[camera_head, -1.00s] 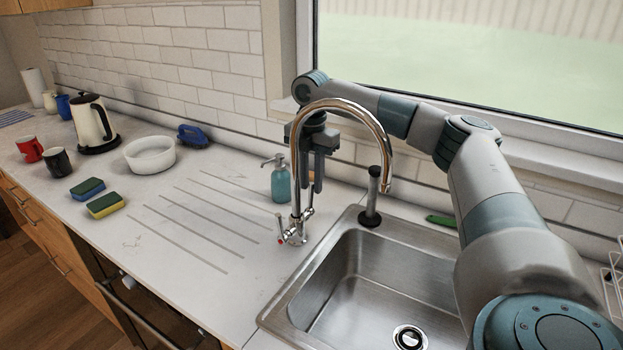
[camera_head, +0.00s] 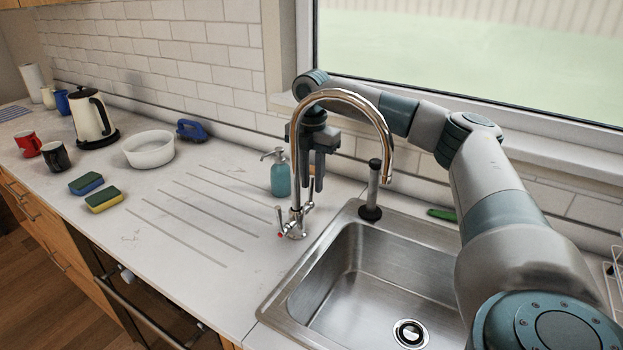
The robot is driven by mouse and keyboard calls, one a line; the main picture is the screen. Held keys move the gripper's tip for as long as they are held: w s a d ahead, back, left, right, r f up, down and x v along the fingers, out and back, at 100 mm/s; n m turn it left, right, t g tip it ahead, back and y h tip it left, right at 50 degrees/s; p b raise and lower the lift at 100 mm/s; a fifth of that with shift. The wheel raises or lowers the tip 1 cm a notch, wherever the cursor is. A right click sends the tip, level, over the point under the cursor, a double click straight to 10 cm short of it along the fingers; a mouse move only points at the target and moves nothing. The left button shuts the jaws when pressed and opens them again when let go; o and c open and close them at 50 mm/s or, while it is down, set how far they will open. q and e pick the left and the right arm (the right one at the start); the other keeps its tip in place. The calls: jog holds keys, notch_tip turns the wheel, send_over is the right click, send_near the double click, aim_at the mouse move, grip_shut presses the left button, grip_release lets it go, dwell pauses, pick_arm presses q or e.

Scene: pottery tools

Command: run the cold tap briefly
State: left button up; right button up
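The chrome tap (camera_head: 385,137) stands at the left rear of the steel sink, its arched spout over the basin. No water shows below the spout. A near lever (camera_head: 281,219) with a red mark is at its base. A second lever (camera_head: 309,192) stands up on the far side; no colour mark shows on it. My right gripper (camera_head: 313,188) points down behind the tap column, its fingertips close to the far lever. The column partly hides the fingers, so I cannot tell whether they touch the lever or how wide they stand. My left gripper is out of view.
A teal soap bottle (camera_head: 280,178) stands just left of my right gripper. A dark plunger-like tool (camera_head: 372,190) stands behind the sink (camera_head: 330,226). Sponges (camera_head: 103,200), a white bowl (camera_head: 149,150) and a kettle (camera_head: 92,117) are farther left. The ribbed drainer area is clear.

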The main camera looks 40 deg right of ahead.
jog(key=s+d+f+b, duration=0.1)
jog(key=s+f+b, duration=0.1)
jog(key=s, duration=0.3)
jog(key=shift+s+d+f, duration=0.2)
jog(key=shift+d+f, duration=0.1)
jog(key=shift+d, duration=0.1)
dwell(0.6)
jog(key=shift+f, duration=0.1)
dwell(0.4)
dwell(1.9)
dwell(0.7)
